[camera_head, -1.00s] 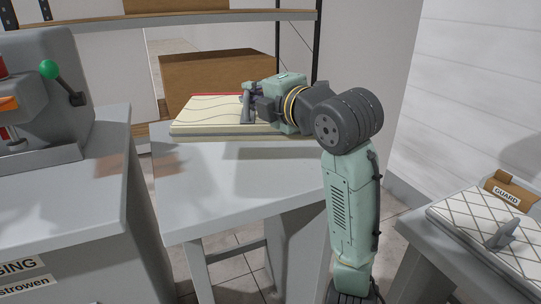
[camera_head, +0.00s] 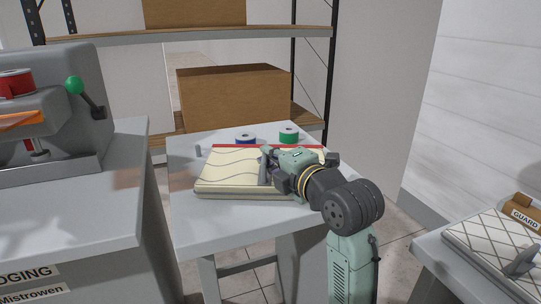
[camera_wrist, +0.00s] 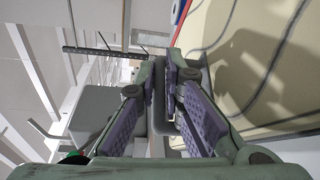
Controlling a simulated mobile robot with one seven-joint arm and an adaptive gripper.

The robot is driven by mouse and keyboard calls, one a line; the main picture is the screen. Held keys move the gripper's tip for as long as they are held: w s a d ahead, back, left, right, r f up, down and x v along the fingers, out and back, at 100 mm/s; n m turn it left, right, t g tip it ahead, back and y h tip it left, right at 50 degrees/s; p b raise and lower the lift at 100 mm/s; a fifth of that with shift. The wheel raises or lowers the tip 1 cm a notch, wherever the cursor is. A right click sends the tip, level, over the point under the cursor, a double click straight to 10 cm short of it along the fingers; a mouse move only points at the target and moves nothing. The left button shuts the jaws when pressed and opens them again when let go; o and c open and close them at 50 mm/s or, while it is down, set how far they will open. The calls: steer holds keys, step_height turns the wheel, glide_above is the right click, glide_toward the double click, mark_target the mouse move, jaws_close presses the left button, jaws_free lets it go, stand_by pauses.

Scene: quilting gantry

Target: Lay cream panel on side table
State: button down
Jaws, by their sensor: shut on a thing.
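The cream panel (camera_head: 225,172), a flat slab with wavy dark lines and a red strip along its far edge, lies level over the side table (camera_head: 205,232). I cannot tell whether its underside fully touches the top. My gripper (camera_head: 267,165) is at the right part of the panel, shut on its upright grey handle. In the wrist view, the gripper (camera_wrist: 165,80) has its purple-padded fingers around the grey handle, and the panel's lined surface (camera_wrist: 255,70) fills the right side. The gripper hides part of the panel.
A blue spool (camera_head: 245,138), a green spool (camera_head: 289,135) and a small grey peg (camera_head: 198,151) stand behind the panel. A grey machine (camera_head: 60,110) is at left. A quilted white panel (camera_head: 490,245) lies on another table at right. The side table's front is clear.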

steer(key=shift+f, duration=0.15)
steer(key=c, duration=1.7)
jaws_free()
steer(key=shift+r, duration=0.3)
steer(key=b+v, duration=0.2)
steer(key=v, duration=1)
